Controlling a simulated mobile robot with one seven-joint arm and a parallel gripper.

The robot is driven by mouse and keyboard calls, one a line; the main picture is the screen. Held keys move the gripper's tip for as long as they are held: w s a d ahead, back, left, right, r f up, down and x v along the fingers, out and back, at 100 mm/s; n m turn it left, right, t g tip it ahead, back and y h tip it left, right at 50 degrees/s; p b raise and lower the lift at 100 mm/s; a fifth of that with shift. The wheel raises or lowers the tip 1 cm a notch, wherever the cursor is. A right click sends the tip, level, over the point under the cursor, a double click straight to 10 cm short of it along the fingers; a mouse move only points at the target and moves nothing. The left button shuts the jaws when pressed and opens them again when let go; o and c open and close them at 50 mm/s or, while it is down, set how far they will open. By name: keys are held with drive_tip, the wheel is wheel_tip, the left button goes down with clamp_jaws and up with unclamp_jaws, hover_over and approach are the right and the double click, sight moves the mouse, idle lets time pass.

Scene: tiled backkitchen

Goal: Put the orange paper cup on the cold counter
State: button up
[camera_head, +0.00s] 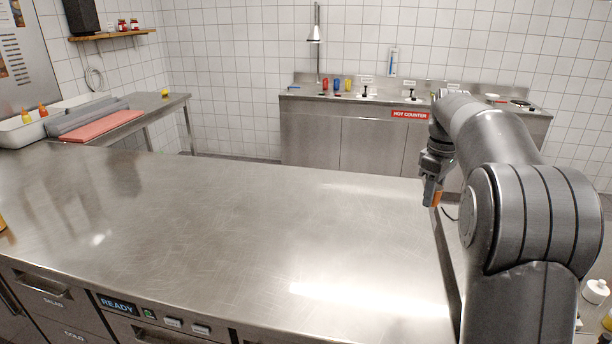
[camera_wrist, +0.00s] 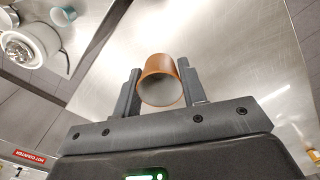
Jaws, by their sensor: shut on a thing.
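The orange paper cup (camera_wrist: 158,68) is between the two fingers of my gripper (camera_head: 433,202), which is shut on it. In the wrist view its round open end faces the camera. In the head view only a small orange piece of it (camera_head: 437,199) shows below the fingers. My gripper is by the right edge of the near steel counter (camera_head: 230,220), whose drawer fronts read SALAD and COLD. The steel top shows behind the cup in the wrist view; the cup's height above it is hard to tell.
The near counter's top is mostly bare. A back counter (camera_head: 310,130) labelled HOT COUNTER holds several coloured cups. A side table (camera_head: 165,108) at left carries a red board (camera_head: 100,126) and trays.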

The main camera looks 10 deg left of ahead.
drive_tip(key=s+a+n, duration=0.2)
drive_tip(key=a+n, duration=0.1)
drive_tip(key=a, duration=1.6)
drive_tip(key=n, duration=0.3)
hover_over(243, 272)
wheel_tip(243, 272, down, 18)
drive_tip(key=shift+f, duration=1.95)
drive_tip(key=shift+f, duration=0.15)
drive_tip(key=o, duration=1)
